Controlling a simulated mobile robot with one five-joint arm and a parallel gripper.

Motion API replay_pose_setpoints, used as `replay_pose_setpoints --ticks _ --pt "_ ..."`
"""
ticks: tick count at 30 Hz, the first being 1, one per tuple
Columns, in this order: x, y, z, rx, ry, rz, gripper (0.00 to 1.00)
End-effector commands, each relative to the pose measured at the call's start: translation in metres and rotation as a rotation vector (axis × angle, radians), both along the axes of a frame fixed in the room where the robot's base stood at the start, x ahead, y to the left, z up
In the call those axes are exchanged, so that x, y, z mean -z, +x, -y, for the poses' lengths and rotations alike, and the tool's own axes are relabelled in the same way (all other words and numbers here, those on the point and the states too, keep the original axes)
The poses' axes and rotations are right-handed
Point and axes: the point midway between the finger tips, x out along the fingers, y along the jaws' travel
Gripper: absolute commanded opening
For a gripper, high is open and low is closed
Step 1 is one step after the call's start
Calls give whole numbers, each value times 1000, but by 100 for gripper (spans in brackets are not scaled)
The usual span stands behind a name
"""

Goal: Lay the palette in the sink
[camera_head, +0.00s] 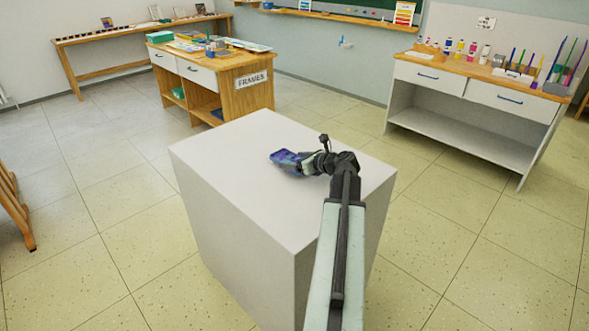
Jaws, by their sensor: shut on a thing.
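My arm reaches forward over a pale grey block-shaped plinth (225,160). My gripper (303,165) is at the arm's far end, just above or at the plinth's top. It is shut on a small, flat, blue-purple thing, which looks like the palette (286,157). The palette sticks out to the left of the gripper, and its right end is hidden by the jaws. I cannot tell whether it touches the plinth top. No sink basin can be made out in this view.
A wooden cabinet (247,99) marked FRAMES stands behind left. A white and wood bench (455,134) with bottles and brushes stands back right. A long wooden table (130,36) is along the back left. A wooden frame (14,210) is at the left edge. Tiled floor between them is clear.

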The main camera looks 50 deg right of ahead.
Motion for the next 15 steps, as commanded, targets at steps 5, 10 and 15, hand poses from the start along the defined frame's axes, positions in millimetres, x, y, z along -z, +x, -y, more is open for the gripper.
replay_pose_setpoints --ticks 5,10,15 --pt "10 0 0 0 0 0 33" --pt "12 -1 0 0 0 0 33" --pt "13 -1 1 1 0 0 96"
